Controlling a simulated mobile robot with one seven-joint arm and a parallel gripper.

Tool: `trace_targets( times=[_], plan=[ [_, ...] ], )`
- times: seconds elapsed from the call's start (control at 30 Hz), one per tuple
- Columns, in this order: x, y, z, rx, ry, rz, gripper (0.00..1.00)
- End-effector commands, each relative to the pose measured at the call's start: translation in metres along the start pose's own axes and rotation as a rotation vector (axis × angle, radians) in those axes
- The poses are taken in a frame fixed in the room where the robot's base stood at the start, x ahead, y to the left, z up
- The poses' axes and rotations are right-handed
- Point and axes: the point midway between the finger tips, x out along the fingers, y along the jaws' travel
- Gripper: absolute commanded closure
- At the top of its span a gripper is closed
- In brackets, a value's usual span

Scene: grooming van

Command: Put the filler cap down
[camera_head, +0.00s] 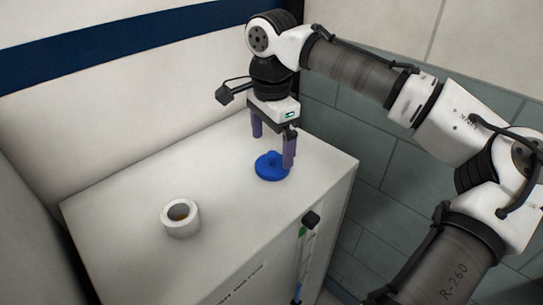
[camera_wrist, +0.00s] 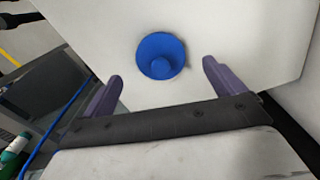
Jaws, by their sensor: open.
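The blue filler cap (camera_head: 271,167) rests on the white top of the cabinet, toward its right side. It is round with a raised knob in the middle, and it also shows in the wrist view (camera_wrist: 161,56). My gripper (camera_head: 273,148) is open, with its purple fingers pointing down at the cap. In the wrist view my gripper's fingertips (camera_wrist: 162,72) stand wide apart, with the cap between and just beyond them, not touching either finger. In the head view the right finger overlaps the cap's edge.
A white ring-shaped filler neck (camera_head: 181,219) with a dark opening stands on the cabinet top (camera_head: 130,200) to the left. A black knob (camera_head: 311,219) sticks out at the front right edge. Walls close in behind and at the left. The middle of the top is clear.

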Motion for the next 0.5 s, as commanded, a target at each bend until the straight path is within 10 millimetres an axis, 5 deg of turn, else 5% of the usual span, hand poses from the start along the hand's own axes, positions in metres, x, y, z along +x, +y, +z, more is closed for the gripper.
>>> trace_targets(
  times=[0.3,0.5],
  plan=[
    [-0.060,-0.001,0.001,-0.002,0.000,-0.002,0.06],
    [-0.074,0.000,0.001,-0.002,-0.001,0.000,0.06]
  ],
)
